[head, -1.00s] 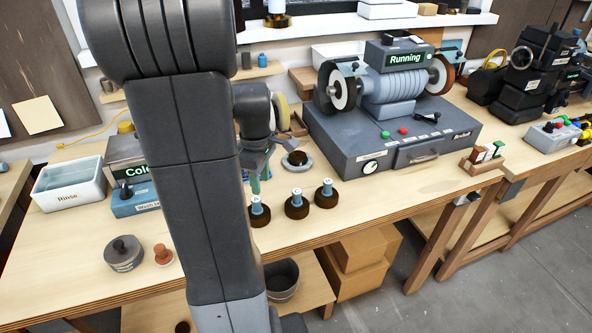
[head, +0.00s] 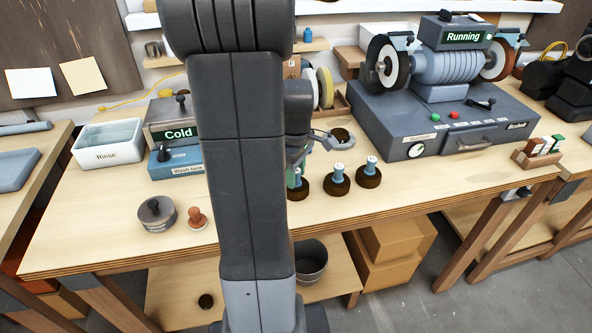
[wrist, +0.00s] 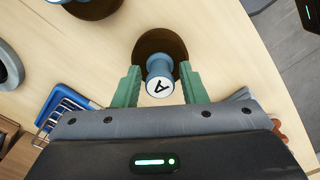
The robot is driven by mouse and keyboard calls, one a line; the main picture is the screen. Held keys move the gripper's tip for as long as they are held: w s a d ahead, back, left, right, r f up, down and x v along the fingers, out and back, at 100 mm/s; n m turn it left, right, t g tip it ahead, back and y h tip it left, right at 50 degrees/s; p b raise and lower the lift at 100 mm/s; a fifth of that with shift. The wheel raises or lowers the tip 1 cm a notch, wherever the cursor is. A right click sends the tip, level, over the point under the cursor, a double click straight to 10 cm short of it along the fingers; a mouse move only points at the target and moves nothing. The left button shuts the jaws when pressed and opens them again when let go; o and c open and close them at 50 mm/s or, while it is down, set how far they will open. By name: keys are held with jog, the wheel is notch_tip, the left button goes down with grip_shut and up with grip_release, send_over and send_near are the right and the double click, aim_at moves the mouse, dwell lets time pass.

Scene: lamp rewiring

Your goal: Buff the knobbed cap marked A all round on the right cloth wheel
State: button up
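The knobbed cap marked A (wrist: 160,46) is a dark brown round piece with a blue-grey knob and a white top lettered A. In the head view it appears to be the leftmost (head: 303,190) of three similar caps, partly hidden by my gripper (head: 296,172). In the wrist view my gripper's green fingers (wrist: 160,82) stand either side of the knob with a gap on each side. The polishing machine (head: 440,115) shows "Running". Its right wheel (head: 497,62) is brownish and partly hidden by a guard; the left wheel (head: 386,65) is dark-rimmed with a pale face.
The other two caps (head: 338,181) (head: 370,176) stand close by on the right. A grey ring-like dish (head: 342,139) lies behind. The rinse tub (head: 108,146), a "Cold" wash tank (head: 175,130) and a lidded grey pot (head: 156,213) stand left. The front bench is mostly clear.

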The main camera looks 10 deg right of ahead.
grip_shut()
notch_tip(320, 180, up, 6)
jog(key=p, duration=0.5)
jog(key=shift+r, duration=0.1)
